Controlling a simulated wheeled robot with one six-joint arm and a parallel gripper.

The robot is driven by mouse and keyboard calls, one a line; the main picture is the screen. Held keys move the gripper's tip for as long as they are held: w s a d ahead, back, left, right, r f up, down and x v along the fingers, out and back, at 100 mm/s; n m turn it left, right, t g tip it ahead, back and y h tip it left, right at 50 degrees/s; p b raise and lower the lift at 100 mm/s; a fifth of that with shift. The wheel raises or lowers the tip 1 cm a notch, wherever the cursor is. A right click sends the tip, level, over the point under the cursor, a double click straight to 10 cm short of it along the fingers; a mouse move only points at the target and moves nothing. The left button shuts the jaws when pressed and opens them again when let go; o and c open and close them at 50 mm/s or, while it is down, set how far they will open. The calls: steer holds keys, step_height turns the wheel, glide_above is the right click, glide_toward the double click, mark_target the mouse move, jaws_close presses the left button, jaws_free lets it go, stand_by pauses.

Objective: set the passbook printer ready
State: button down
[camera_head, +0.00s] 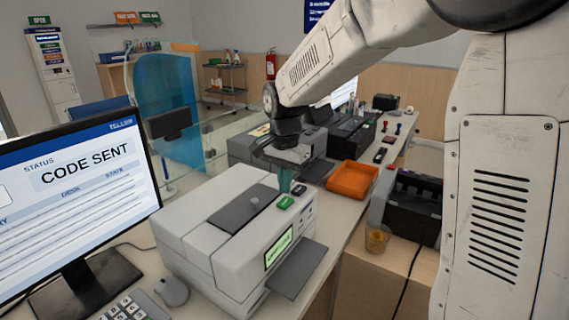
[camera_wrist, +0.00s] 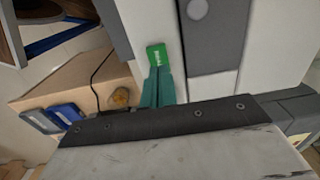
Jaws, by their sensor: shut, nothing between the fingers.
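The passbook printer (camera_head: 215,232) is a pale grey box on the counter. It has a dark top panel (camera_head: 244,208), a lit green display (camera_head: 278,249) too small to read, and a dark tray (camera_head: 297,270) at its front. A bright green button (camera_head: 285,203) sits on its top near the front edge, with a darker key (camera_head: 298,190) beside it. The button also shows in the wrist view (camera_wrist: 156,54). My gripper (camera_head: 284,184) is shut and empty, its teal fingers pointing down close to these keys. I cannot tell whether they touch.
A monitor (camera_head: 75,185) at left reads "CODE SENT"; a mouse (camera_head: 172,291) and keyboard (camera_head: 130,307) lie before it. An orange tray (camera_head: 352,180) and a black-and-grey machine (camera_head: 412,205) stand to the right. A glass screen (camera_head: 215,140) stands behind.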

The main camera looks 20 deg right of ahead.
mark_target(286, 202)
steer(key=shift+f, duration=1.3)
steer(key=shift+f, duration=0.65)
steer(key=shift+s+f, duration=0.2)
steer(key=shift+f, duration=0.2)
step_height(286, 202, up, 15)
steer(key=shift+w, duration=0.2)
steer(key=shift+f, duration=0.1)
